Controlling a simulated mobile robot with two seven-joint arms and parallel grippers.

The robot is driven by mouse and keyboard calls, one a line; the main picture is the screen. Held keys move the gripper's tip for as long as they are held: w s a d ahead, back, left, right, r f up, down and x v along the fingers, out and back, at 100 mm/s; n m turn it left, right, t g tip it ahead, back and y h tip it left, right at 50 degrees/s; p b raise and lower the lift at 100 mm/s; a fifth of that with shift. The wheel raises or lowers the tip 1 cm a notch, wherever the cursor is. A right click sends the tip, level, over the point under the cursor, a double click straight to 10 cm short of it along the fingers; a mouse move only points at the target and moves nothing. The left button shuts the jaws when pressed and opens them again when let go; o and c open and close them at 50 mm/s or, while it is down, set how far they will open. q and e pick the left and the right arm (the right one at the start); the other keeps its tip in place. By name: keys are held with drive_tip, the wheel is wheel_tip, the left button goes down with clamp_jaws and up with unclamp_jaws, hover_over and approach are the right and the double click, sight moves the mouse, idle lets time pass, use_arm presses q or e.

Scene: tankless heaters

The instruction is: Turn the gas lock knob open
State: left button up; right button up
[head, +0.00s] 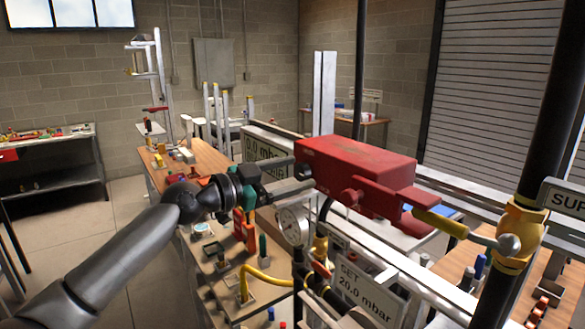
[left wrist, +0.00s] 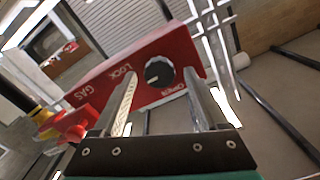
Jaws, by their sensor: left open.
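The red gas lock box (head: 355,165) is mounted in front of me, right of centre in the head view. In the left wrist view the box (left wrist: 110,82) carries the words GAS, LOCK and OPEN. Its round black knob (left wrist: 159,72) with a pale pointer mark faces my left gripper; the head view does not show the knob. My left gripper (head: 293,174) is open at the left end of the box. In the left wrist view its two fingers point at the box, one on each side of the knob, with visible gaps. My right gripper is not in view.
A yellow-handled lever (head: 440,222) and brass valve (head: 520,235) stand at the box's right. A round gauge (head: 293,226) and a 20.0 mbar sign (head: 370,290) are below. A wooden bench (head: 205,158) with small parts lies behind my left arm.

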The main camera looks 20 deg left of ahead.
use_arm(q)
clamp_jaws()
idle(0.7)
